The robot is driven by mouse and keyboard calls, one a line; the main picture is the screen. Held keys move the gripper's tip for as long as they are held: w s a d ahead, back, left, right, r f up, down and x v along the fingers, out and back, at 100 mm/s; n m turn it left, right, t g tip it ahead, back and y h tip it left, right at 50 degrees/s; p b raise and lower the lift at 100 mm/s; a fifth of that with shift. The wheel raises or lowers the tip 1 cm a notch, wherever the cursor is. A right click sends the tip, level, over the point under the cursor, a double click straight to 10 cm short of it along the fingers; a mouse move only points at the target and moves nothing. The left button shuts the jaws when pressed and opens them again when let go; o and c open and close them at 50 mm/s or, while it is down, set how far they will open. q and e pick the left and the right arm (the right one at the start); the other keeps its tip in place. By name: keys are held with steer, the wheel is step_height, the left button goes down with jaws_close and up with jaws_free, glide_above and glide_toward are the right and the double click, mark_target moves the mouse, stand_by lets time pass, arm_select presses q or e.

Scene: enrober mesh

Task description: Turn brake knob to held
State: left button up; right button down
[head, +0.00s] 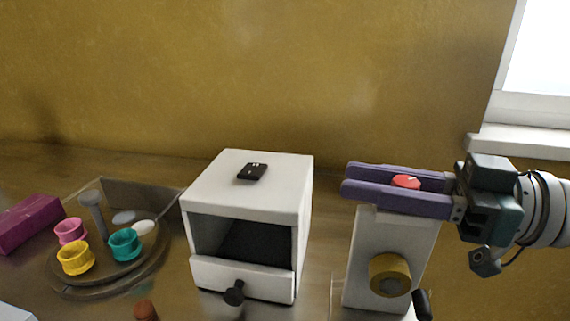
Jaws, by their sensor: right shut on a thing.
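A red knob (406,181) with a pale mark on its top sits at the top of a white upright block (390,235). It appears to be the brake knob. My right gripper (385,188) comes in from the right with two long purple fingers, one on the far side of the red knob and one on the near side. The fingers are shut on the knob, and the near one hides its lower part. I see no label for a held position. My left gripper is not in view.
A brass round part (390,274) is on the block's front, with a black handle (423,305) beside it. A white open-fronted box (250,190) stands left of the block. Further left are small coloured cups on a round tray (150,265) and a magenta box (28,224).

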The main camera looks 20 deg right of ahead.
steer(key=shift+r+p, duration=0.15)
steer(key=shift+p, duration=0.35)
steer(key=m+t+h+p, duration=0.1)
steer(key=p, duration=0.1)
steer(key=m+t+h+p, duration=0.1)
steer(key=h+p, duration=0.1)
steer(key=m+t+h+p, duration=0.2)
steer(key=shift+w+d+r, duration=0.1)
steer(key=shift+w+d, duration=0.2)
steer(key=shift+d, duration=0.1)
steer(key=m+h+p, duration=0.1)
steer(key=m+t+h+p, duration=0.1)
steer(key=shift+w+d+h, duration=0.1)
steer(key=shift+d+h, duration=0.1)
steer(key=shift+h, duration=0.1)
steer(key=shift+w+d+f+m+t+h+p, duration=0.15)
steer(key=shift+m+t+h+p, duration=0.15)
steer(key=shift+h, duration=0.25)
steer(key=shift+s+d+f+m+t+h+p, duration=0.1)
steer(key=shift+m+t+h, duration=0.1)
steer(key=shift+m+h, duration=0.3)
steer(key=c, duration=0.6)
jaws_free()
